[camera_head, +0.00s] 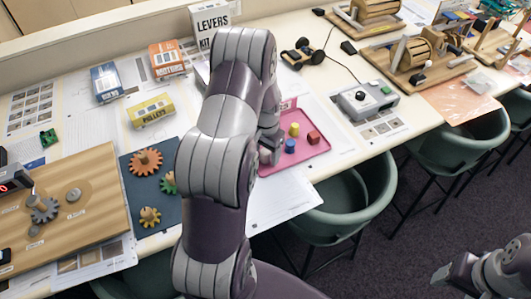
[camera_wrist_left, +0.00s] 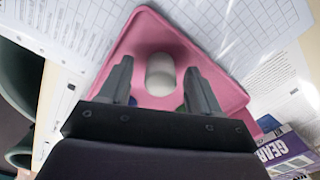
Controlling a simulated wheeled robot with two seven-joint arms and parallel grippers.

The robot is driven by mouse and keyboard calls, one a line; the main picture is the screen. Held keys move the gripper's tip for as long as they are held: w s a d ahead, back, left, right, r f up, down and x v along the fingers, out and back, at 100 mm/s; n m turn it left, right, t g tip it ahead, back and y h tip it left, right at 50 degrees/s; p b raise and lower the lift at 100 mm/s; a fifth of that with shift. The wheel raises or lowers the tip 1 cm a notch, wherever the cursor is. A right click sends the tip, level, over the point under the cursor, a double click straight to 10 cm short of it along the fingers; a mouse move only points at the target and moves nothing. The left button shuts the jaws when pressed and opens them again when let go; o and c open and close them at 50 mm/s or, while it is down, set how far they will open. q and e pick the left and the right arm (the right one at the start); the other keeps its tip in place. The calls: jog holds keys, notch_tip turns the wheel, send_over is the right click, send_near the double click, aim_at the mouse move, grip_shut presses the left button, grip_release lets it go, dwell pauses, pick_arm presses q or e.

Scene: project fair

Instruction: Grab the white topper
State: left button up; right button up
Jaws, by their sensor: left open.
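The white topper (camera_wrist_left: 160,75) is a short white cylinder standing on the pink tray (camera_wrist_left: 205,55) in the left wrist view. My left gripper (camera_wrist_left: 160,64) is open, with one finger on each side of the topper and a visible gap to each. In the head view, my left gripper (camera_head: 268,150) is at the left part of the pink tray (camera_head: 310,150), and my arm hides the white topper. Yellow (camera_head: 294,129), blue (camera_head: 290,146) and red (camera_head: 313,137) toppers stand on the tray to the right. My right gripper (camera_head: 455,277) is low at the right, away from the table.
A dark blue mat (camera_head: 133,190) with gears lies left of my arm, beside a wooden gear board (camera_head: 105,185). A grey control box (camera_head: 365,100) stands right of the tray. A purple box (camera_wrist_left: 285,150) shows in the wrist view. Green chairs (camera_head: 340,215) line the front edge.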

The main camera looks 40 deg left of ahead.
pick_arm(q)
jog(key=c, duration=1.1)
jog(key=shift+r, duration=0.1)
